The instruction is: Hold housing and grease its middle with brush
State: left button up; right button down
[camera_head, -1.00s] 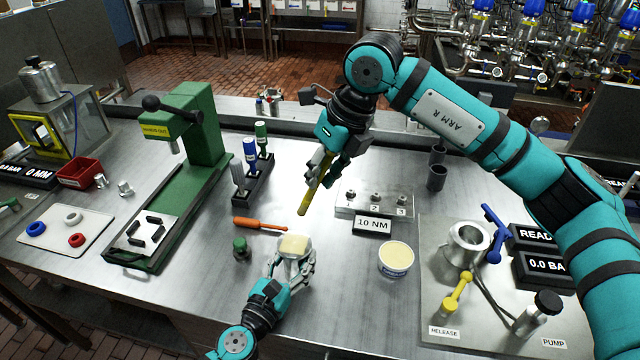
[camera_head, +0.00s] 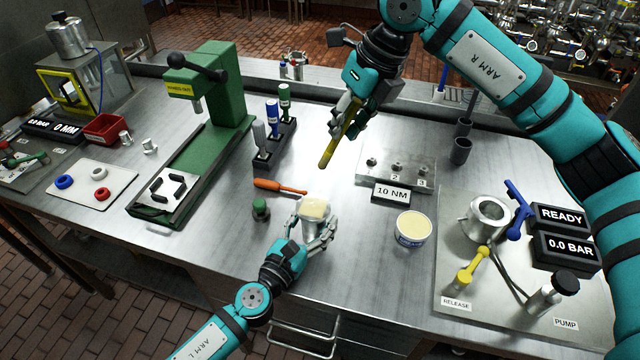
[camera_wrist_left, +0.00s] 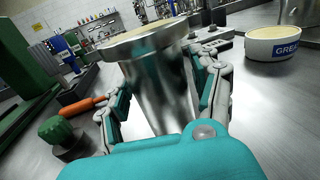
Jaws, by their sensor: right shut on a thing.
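The housing (camera_head: 312,222) is a shiny metal cup, wide at the rim and tapering down, with a cream-coloured top. It stands large in the left wrist view (camera_wrist_left: 158,85). My left gripper (camera_head: 315,238) has its fingers on both sides of the housing, close against its wall. I cannot tell whether they press on it, and the housing's lower end is hidden. My right gripper (camera_head: 352,122) is shut on the yellow stick-like brush (camera_head: 328,155), pointing down and left above the table, apart from the housing. A tub of pale grease (camera_head: 412,227) stands right of the housing.
An orange-handled screwdriver (camera_head: 278,187) and a green-topped part (camera_head: 260,210) lie left of the housing. A torque plate (camera_head: 402,172) stands behind the tub. A green press (camera_head: 215,85) is at the left, a pump panel (camera_head: 470,285) at the right.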

pick_arm(q)
jog(key=shift+o, duration=0.7)
jog(key=shift+s+a, duration=0.15)
jog(key=shift+s, duration=0.1)
jog(key=v, duration=1.1)
jog(key=shift+s+a, duration=0.2)
